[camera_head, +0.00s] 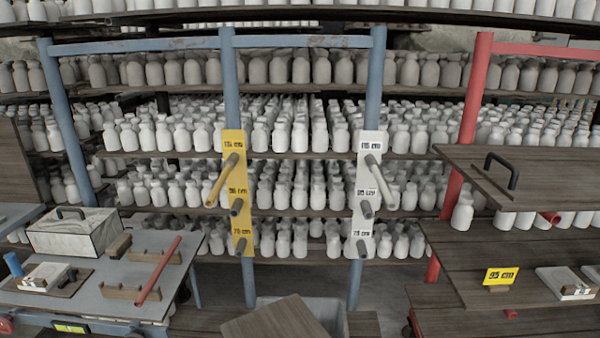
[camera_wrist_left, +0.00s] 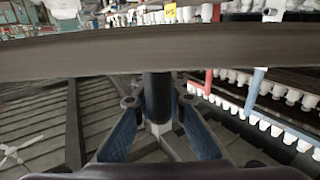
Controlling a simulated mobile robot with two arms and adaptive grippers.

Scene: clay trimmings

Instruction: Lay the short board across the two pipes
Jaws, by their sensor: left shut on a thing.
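The left wrist view shows my left gripper (camera_wrist_left: 157,110) shut on a dark upright handle (camera_wrist_left: 157,92). A brown wooden board (camera_wrist_left: 90,55), seen nearly edge-on, spans that view above the fingers. In the head view, a long yellowish pipe (camera_head: 221,181) sticks out from the yellow plate on the left blue post, below its top label. A long grey pipe (camera_head: 380,181) sticks out likewise from the white plate on the right post. No board lies across these two pipes. Shorter dark stubs show lower on both plates. My right gripper is out of view.
A handled board (camera_head: 540,175) lies above the right table, which carries a yellow 95 cm sign (camera_head: 501,276). Boards stand in a grey bin (camera_head: 333,311) below the posts. A cluttered bench (camera_head: 85,298) is at left; bottle-filled shelves are behind.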

